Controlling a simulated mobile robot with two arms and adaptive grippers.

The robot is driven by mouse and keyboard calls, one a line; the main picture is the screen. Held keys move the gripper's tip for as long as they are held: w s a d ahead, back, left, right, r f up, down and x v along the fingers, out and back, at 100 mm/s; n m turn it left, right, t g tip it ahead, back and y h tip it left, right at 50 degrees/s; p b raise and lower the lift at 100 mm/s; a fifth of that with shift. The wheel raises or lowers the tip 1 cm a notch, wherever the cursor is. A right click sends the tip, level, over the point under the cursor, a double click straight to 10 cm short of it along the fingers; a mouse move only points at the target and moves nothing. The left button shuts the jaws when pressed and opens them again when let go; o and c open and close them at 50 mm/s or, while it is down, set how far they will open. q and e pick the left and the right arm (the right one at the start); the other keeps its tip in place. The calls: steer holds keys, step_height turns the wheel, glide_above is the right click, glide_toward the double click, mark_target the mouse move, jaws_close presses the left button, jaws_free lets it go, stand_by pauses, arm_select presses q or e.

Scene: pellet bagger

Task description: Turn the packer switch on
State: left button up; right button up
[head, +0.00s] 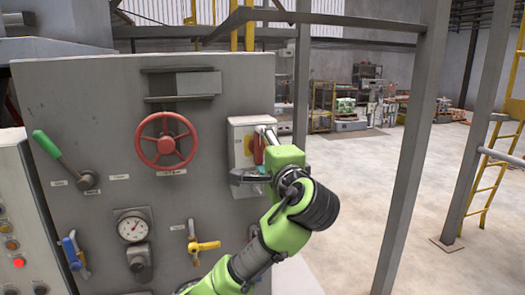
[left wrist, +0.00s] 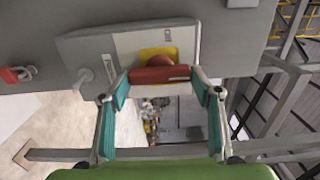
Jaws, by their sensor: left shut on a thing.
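The packer switch is a red handle (head: 258,151) on a yellow plate, set in a light grey box on the right edge of the panel. My left gripper (head: 256,157) reaches it from the front right and partly hides it. In the left wrist view the red handle (left wrist: 160,74) lies across between the teal-padded fingers. The left gripper (left wrist: 160,83) is shut on the handle, with one finger at each end. The yellow plate (left wrist: 157,53) shows behind the handle. My right gripper is not in view.
The grey panel (head: 95,105) also carries a red handwheel (head: 167,154), a green lever (head: 47,144), a gauge (head: 133,228), a blue valve handle (head: 72,250) and a yellow one (head: 205,245). A grey post (head: 412,150) stands right of my arm. Open floor lies beyond.

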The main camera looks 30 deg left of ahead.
arm_select(q)
steer(key=o, duration=1.1)
steer(key=v, duration=1.2)
steer(key=shift+w+f, duration=0.1)
steer(key=shift+w, duration=0.05)
